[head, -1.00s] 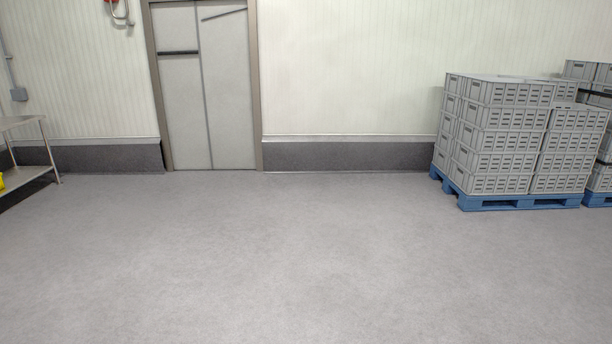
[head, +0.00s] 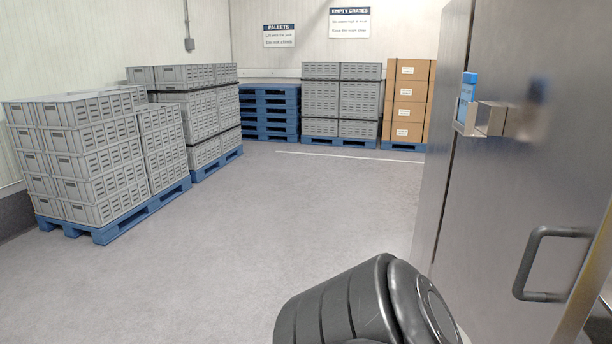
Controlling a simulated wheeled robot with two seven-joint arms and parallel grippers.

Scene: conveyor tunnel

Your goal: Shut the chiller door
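A tall stainless steel panel with a grey bar handle (head: 552,264) fills the right side of the head view; it looks like the chiller door (head: 500,220). The handle is close to the panel's right edge. A narrower steel face (head: 437,150) meets the panel on its left. From this view I cannot tell how far the door stands open. Neither of my grippers is in view. A black rounded part of my own arm shows at the bottom, in front of the panel's lower left, and hides some of it.
A small metal holder (head: 490,118) with a blue item (head: 468,88) sticks out from the steel. Grey crates (head: 85,160) on blue pallets (head: 120,222) stand at left, with empty pallets (head: 270,110) and brown boxes (head: 408,100) behind. The floor (head: 300,210) between is clear.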

